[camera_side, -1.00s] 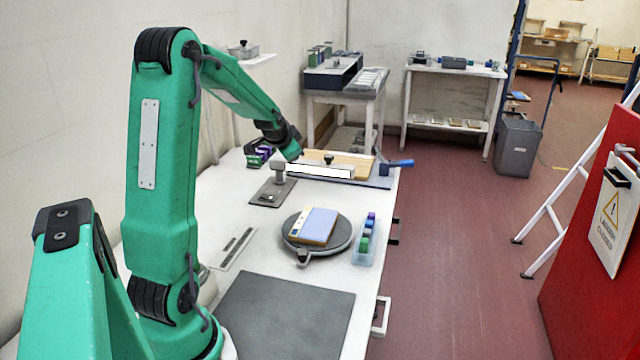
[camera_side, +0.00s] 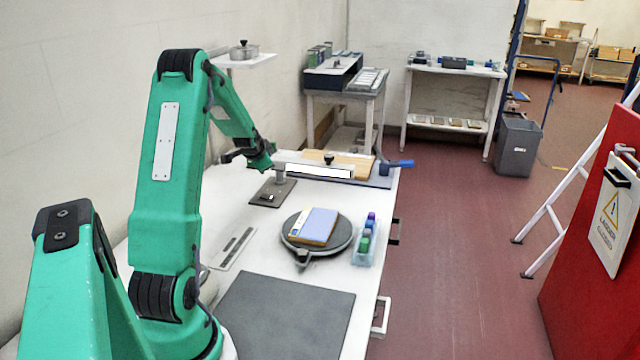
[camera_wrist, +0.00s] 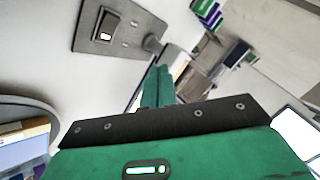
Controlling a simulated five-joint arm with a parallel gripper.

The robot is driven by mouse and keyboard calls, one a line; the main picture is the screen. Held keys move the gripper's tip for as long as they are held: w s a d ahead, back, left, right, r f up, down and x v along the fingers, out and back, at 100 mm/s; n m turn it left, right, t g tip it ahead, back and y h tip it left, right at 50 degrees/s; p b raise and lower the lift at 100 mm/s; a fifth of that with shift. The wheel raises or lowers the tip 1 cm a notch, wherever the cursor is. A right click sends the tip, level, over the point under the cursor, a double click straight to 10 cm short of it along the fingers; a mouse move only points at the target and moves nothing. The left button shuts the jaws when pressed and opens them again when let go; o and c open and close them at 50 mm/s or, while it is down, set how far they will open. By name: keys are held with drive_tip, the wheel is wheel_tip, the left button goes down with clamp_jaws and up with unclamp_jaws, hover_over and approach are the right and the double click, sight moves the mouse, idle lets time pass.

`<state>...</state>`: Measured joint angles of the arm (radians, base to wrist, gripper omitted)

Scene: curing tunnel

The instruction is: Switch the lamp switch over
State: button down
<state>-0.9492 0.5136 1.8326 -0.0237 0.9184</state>
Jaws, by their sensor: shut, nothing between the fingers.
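The lamp stands on a grey base plate (camera_side: 282,188) on the white bench, with a short post and a long bright white bar (camera_side: 325,173) reaching right. A small rocker switch (camera_side: 267,197) sits on the front part of the plate. In the wrist view the plate (camera_wrist: 140,42) is at the top, with the dark-framed switch (camera_wrist: 107,27) and its pale rocker. My gripper (camera_side: 268,164) is shut and empty, above and behind the switch, near the post's head. Its green fingers (camera_wrist: 160,85) lie together in the wrist view, apart from the switch.
A round turntable (camera_side: 296,244) carries a blue-topped block (camera_side: 318,224). A clear tray (camera_side: 366,240) of coloured pieces stands to its right. A dark mat (camera_side: 285,315) covers the near bench. A wooden board and blue-handled tool (camera_side: 397,164) lie at the back.

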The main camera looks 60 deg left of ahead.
sight(264, 197)
drive_tip(key=shift+f, duration=0.1)
drive_tip(key=shift+s+a+f, duration=0.1)
drive_tip(key=shift+s+f, duration=0.05)
drive_tip(key=shift+f, duration=1.25)
drive_tip(key=shift+s+a+f, duration=0.1)
drive_tip(key=shift+a+f, duration=0.05)
drive_tip(key=shift+f, duration=1.3)
drive_tip(key=shift+s+a+f, duration=0.1)
drive_tip(key=shift+s+f, duration=0.05)
drive_tip(key=shift+f, duration=1.25)
drive_tip(key=shift+a+f, duration=0.1)
drive_tip(key=shift+f, duration=0.65)
drive_tip(key=shift+r, duration=0.15)
drive_tip(key=shift+r, duration=0.6)
drive_tip(key=shift+r, duration=0.1)
drive_tip(key=shift+w+d+r, duration=0.1)
drive_tip(key=shift+d+r, duration=0.05)
drive_tip(key=shift+r, duration=1.05)
drive_tip(key=shift+w+d+r, duration=0.1)
drive_tip(key=shift+d+r, duration=0.05)
drive_tip(key=shift+r, duration=1.05)
